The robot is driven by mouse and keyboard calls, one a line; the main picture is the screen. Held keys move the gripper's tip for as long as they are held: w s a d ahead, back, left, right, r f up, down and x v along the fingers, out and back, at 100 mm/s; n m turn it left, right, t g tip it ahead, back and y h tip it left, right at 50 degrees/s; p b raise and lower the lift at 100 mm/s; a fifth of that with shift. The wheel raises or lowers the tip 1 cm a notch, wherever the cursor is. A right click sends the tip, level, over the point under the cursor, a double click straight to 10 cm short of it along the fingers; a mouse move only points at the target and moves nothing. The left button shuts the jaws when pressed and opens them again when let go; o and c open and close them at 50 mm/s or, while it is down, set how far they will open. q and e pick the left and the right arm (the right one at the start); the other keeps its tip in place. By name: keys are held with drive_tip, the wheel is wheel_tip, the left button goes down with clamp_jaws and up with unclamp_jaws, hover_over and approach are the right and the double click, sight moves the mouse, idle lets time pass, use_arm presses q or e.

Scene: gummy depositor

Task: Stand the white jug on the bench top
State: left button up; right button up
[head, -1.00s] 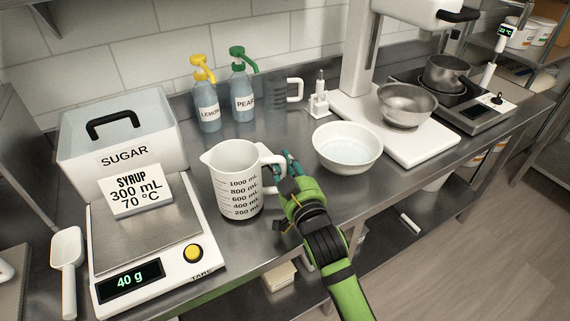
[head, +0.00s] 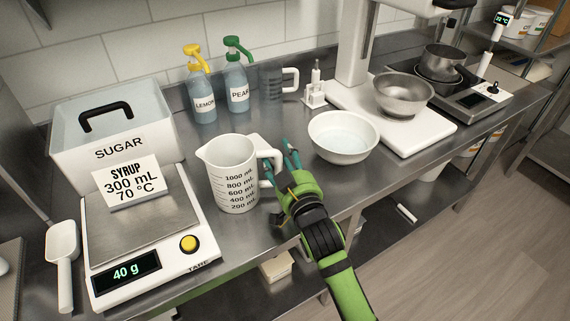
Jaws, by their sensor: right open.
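The white jug (head: 229,178) with black millilitre markings stands upright on the steel bench top (head: 262,232), right of the scale. Its handle (head: 268,160) points right, toward my right gripper. My right gripper (head: 281,163) is open, with its teal fingers close beside the handle. I cannot tell whether a finger touches the handle. My left gripper is not in view.
A kitchen scale (head: 150,248) reading 40 g and a sugar bin (head: 120,148) stand left. A white bowl (head: 343,137) is close right of my gripper. Two pump bottles (head: 202,98) and a clear jug (head: 271,82) stand behind. Bench is free in front of the jug.

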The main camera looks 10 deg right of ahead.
drive_tip(key=s+d, duration=0.1)
drive_tip(key=s, duration=1)
drive_tip(key=shift+s+d, duration=0.3)
drive_tip(key=shift+s, duration=0.1)
drive_tip(key=shift+f, duration=0.1)
